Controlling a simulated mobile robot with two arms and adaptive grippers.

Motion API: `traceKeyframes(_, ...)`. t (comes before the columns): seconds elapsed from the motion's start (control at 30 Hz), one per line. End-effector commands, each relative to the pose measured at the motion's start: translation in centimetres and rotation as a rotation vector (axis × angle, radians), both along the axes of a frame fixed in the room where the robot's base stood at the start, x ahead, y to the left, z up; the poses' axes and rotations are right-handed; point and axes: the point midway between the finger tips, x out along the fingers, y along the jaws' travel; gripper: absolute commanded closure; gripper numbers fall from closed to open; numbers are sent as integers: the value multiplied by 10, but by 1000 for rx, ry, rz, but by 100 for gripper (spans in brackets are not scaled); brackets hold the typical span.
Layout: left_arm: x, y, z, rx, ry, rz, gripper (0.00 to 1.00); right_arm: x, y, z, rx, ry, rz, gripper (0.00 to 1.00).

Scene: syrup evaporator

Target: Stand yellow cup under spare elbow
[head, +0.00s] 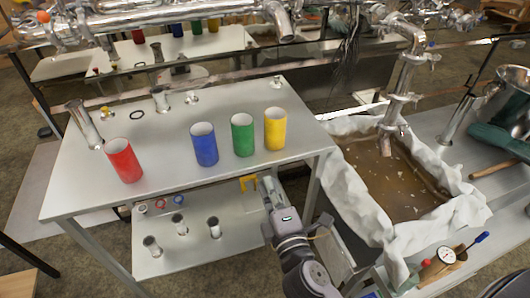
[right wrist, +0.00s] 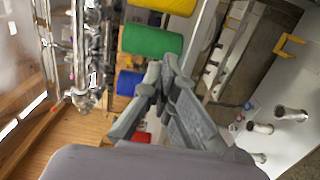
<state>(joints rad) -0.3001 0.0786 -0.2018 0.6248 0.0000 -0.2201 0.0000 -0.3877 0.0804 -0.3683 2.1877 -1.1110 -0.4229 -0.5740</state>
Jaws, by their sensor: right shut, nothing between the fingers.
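The yellow cup (head: 275,128) stands upright on the metal table at the right end of a row of cups. Its side shows at the top edge of the right wrist view (right wrist: 165,5). My right gripper (head: 267,182) is shut and empty, in front of the table's front edge, below and apart from the yellow cup; its closed fingers (right wrist: 167,75) show in the right wrist view. A bent metal pipe end (head: 281,20) hangs above the table's back; a short metal pipe piece (head: 84,123) stands at the left. I cannot tell which is the spare elbow. My left gripper is not in view.
Green (head: 242,135), blue (head: 204,145) and red (head: 123,161) cups stand left of the yellow cup. The tabletop (head: 165,185) is clear in front. Small fittings lie on the lower shelf (head: 185,255). A cloth-lined pan (head: 355,195) is at the right.

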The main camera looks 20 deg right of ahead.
Motion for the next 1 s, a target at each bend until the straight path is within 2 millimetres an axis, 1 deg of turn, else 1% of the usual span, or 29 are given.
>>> traceKeyframes(0.03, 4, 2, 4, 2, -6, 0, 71, 8, 0, 3, -2, -2, 0, 100)
traceKeyframes(0.17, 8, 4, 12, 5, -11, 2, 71, 33, -1, 3, -1, -2, 0, 100)
traceKeyframes(0.3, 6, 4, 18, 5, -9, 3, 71, 64, -1, 3, 0, -1, -1, 100)
traceKeyframes(0.47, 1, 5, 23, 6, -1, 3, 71, 96, -1, 2, 2, 1, -1, 100)
traceKeyframes(0.5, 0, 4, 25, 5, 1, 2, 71, 100, -8, 2, -1, 2, -2, 100)
traceKeyframes(0.7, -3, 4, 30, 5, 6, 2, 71, 116, -25, 0, 1, 3, 0, 100)
traceKeyframes(1.0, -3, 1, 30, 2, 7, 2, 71, 120, -30, -1, 4, 4, 0, 100)
